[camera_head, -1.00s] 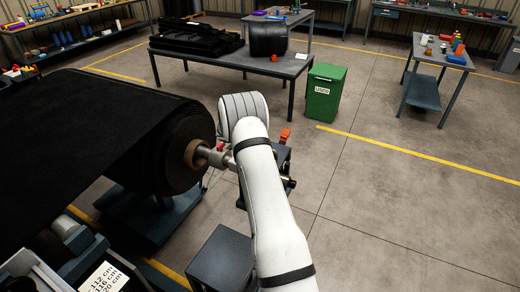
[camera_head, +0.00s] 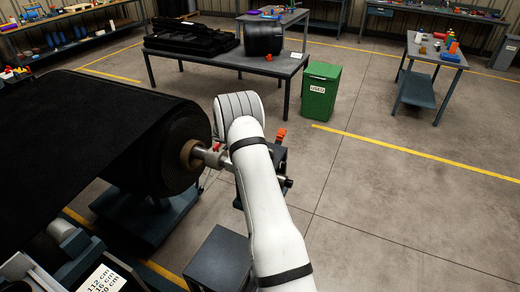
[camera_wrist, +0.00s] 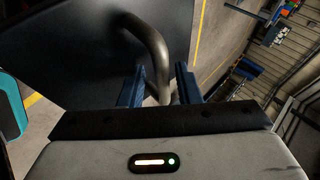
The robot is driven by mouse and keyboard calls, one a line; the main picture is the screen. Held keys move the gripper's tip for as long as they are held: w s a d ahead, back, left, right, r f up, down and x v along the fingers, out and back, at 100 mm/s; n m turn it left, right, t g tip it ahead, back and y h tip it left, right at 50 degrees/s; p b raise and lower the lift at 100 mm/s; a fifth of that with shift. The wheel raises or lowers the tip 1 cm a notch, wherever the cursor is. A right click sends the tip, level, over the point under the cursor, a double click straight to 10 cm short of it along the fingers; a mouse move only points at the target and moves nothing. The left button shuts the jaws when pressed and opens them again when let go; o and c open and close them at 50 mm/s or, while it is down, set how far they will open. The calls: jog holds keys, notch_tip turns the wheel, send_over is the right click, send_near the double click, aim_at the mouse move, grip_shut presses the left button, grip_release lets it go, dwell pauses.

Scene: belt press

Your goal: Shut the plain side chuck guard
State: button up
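In the wrist view a bent grey metal handle (camera_wrist: 160,55) stands out from a large dark curved panel (camera_wrist: 95,45), which looks like the chuck guard. My gripper (camera_wrist: 160,82) has its two blue fingers on either side of the handle. Whether they press on it is not clear. In the head view the chuck and shaft (camera_head: 208,156) stick out from the end of the large black roll (camera_head: 165,150). My white arm covers the area right of the shaft, so the gripper and handle are hidden there. I cannot tell how far the guard is swung.
A dark stand with an orange-red lever (camera_head: 281,135) is just right of my arm. A dark box (camera_head: 217,262) stands below the shaft. A green bin (camera_head: 319,92) and a table (camera_head: 215,62) are behind.

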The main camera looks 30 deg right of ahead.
jog(key=v, duration=0.7)
jog(key=shift+s+a+r, duration=0.1)
jog(key=shift+a+r, duration=0.1)
jog(key=shift+a, duration=0.1)
